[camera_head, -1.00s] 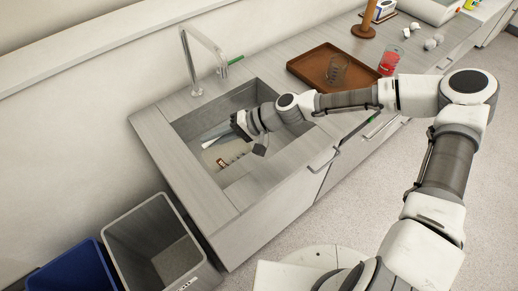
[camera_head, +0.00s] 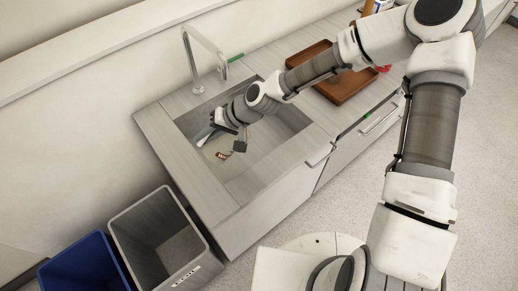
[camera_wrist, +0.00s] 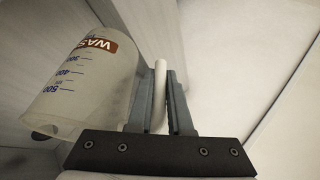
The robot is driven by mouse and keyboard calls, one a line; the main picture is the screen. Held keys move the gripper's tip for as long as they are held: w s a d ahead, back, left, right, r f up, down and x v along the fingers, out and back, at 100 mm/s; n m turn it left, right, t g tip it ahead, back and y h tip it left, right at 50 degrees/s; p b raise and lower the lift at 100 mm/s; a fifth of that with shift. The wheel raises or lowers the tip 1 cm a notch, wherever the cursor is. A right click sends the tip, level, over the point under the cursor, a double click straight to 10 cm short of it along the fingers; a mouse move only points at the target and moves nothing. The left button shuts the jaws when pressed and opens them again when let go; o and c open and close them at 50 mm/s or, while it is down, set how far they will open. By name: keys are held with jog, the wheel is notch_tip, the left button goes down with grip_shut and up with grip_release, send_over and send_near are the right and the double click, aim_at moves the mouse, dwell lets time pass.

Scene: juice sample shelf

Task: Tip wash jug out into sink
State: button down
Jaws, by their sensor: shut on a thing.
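My gripper (camera_head: 229,132) is low over the sink (camera_head: 284,118), within its opening. In the wrist view my gripper (camera_wrist: 162,78) is shut on the pale handle of the wash jug. The wash jug (camera_wrist: 80,85) is translucent, with blue volume marks and a brown label reading "WAS…". Its open rim shows at the lower left of the wrist view. In the head view the jug (camera_head: 211,150) is partly hidden by my gripper, with the brown label facing up. It looks tilted. No liquid can be made out.
A tap (camera_head: 203,55) arches over the sink's back edge. A brown tray (camera_head: 345,88) lies on the counter to the right, partly behind my arm. A grey bin (camera_head: 160,240) and a blue bin (camera_head: 85,266) stand at the lower left.

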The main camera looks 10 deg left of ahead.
jog(key=shift+s+a+f+n+t+h+b, duration=0.35)
jog(key=shift+a+t+h, duration=0.15)
jog(key=shift+h, duration=0.2)
jog(key=shift+s+a+r+t+h+b, duration=0.25)
jog(key=shift+s+a+t+h+b, duration=0.1)
jog(key=shift+a+h, duration=0.15)
jog(key=shift+s+a+r+t+h+b, duration=0.25)
jog(key=shift+s+a+h, duration=0.15)
jog(key=shift+h, duration=0.1)
jog(key=shift+a, duration=0.1)
jog(key=shift+s+a+r+n, duration=0.1)
jog(key=shift+a+r+n, duration=0.05)
jog(key=shift+n, duration=0.1)
jog(key=shift+s+a+r+t+h, duration=0.2)
jog(key=shift+a+t+h, duration=0.05)
jog(key=shift+t+h, duration=0.15)
jog(key=shift+s+a+f+h, duration=0.1)
jog(key=shift+f+h, duration=0.1)
jog(key=shift+h, duration=0.1)
jog(key=shift+s+a+f+t+h, duration=0.25)
jog(key=shift+a+t+h, duration=0.15)
jog(key=shift+t+h, duration=0.1)
jog(key=shift+s+a+f+n+t+h+p, duration=0.1)
jog(key=shift+a+f+n+t+h+p, duration=0.2)
jog(key=shift+p, duration=0.4)
jog(key=shift+s+f+h, duration=0.1)
jog(key=shift+h, duration=0.3)
